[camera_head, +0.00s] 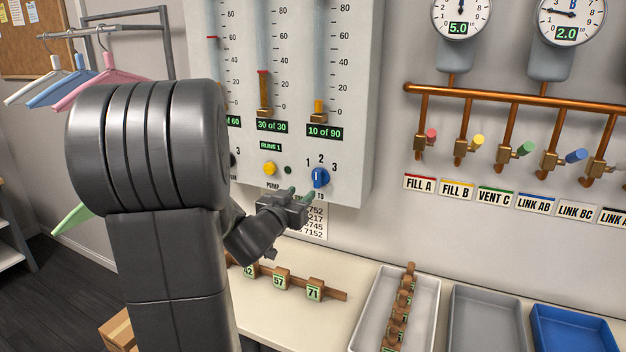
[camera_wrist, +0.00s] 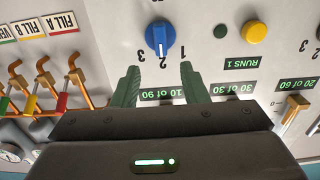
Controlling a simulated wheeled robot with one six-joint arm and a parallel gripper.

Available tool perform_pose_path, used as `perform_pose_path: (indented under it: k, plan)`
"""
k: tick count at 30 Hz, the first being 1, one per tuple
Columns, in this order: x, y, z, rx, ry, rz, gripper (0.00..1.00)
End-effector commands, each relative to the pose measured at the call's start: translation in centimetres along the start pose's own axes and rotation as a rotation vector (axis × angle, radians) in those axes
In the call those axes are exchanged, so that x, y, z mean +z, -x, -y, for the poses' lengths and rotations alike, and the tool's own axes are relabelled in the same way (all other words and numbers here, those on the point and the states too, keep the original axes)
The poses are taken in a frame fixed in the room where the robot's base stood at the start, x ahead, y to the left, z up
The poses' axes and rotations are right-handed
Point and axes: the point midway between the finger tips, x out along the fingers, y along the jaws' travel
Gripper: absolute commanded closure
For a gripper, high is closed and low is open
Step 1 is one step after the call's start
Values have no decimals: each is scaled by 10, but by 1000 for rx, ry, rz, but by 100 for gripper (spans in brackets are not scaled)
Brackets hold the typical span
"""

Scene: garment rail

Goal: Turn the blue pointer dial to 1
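The blue pointer dial (camera_head: 320,177) is on the lower right of the grey-white gauge panel, with 1, 2 and 3 printed around it. Its white mark lines up with the 2. It also shows in the wrist view (camera_wrist: 160,38), where the panel appears upside down. My gripper (camera_head: 297,193) is just below and left of the dial in the head view. In the wrist view its green fingers (camera_wrist: 158,68) are spread apart with nothing between them. The dial appears beyond the fingertips, within the width of the gap. I see no contact with the dial.
A yellow button (camera_head: 270,168) and a small dark green spot (camera_head: 288,170) sit left of the dial. Copper pipes with coloured valves (camera_head: 525,147) are on the wall to the right. Trays (camera_head: 484,318) and a wooden rail with tags (camera_head: 334,295) lie on the counter below.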

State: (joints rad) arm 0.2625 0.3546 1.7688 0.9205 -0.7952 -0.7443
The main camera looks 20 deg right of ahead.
Motion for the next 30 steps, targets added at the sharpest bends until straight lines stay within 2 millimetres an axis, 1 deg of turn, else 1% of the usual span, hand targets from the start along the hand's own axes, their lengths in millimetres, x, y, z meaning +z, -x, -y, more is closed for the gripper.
perform_pose_path:
  k: [1, 3, 9, 12, 15, 21, 28, 29, 30]
  plan:
    - [-1, -12, 0, 2, 2, 0, 60]
    - [-1, -26, -1, 2, 1, 1, 60]
    - [-1, -66, 0, 0, 2, 1, 60]
    - [0, -81, 0, -1, 0, 2, 60]
    - [-1, -92, 0, -2, 0, 1, 60]
    - [0, -102, 0, -2, 0, 0, 60]
    - [0, -102, 1, -3, 0, 0, 60]
    - [0, -102, 1, -3, 0, 0, 64]
    - [0, -102, 1, -3, 0, 0, 72]
